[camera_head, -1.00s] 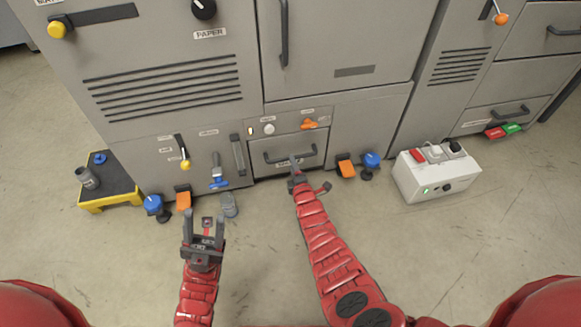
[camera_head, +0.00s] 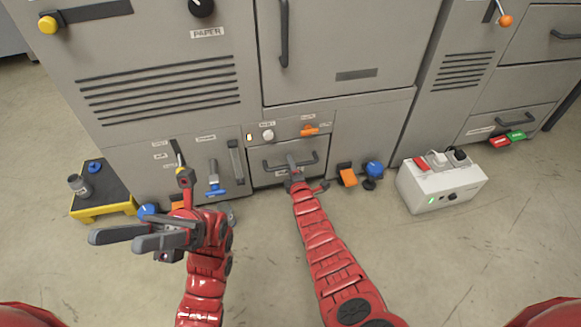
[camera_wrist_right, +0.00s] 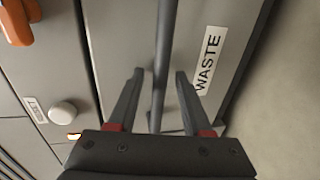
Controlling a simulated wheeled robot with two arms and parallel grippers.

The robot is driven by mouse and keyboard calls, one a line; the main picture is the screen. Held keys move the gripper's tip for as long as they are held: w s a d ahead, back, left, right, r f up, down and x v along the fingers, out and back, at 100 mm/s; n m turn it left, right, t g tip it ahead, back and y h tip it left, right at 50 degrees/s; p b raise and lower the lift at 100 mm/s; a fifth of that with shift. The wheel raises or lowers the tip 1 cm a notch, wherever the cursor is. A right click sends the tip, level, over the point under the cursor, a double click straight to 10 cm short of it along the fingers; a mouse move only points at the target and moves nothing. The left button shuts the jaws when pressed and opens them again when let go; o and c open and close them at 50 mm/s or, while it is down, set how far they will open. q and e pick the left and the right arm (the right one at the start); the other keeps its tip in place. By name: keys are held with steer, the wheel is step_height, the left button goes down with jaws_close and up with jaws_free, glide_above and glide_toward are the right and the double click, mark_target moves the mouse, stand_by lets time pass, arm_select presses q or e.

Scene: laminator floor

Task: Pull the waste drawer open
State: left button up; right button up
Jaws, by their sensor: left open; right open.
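The waste drawer (camera_head: 268,178) is a grey front low in the machine, and it looks shut. Its dark bar handle (camera_head: 308,160) runs across it; in the right wrist view the handle (camera_wrist_right: 166,50) passes between my open fingers, beside the WASTE label (camera_wrist_right: 209,60). My right gripper (camera_head: 293,168) is at the handle, its fingers (camera_wrist_right: 155,95) either side of the bar and not closed on it. My left gripper (camera_head: 120,236) is open and empty, pointing left above the floor, well away from the drawer.
A white knob (camera_head: 268,135) and an orange lever (camera_head: 310,130) sit above the drawer. An orange pedal (camera_head: 347,174) and a blue knob (camera_head: 374,169) are to its right, near a white switch box (camera_head: 440,185). A yellow-edged platform (camera_head: 103,209) stands at left. Floor before the drawer is free except my arm.

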steer(key=shift+c, duration=0.3)
jaws_close()
stand_by(1.1)
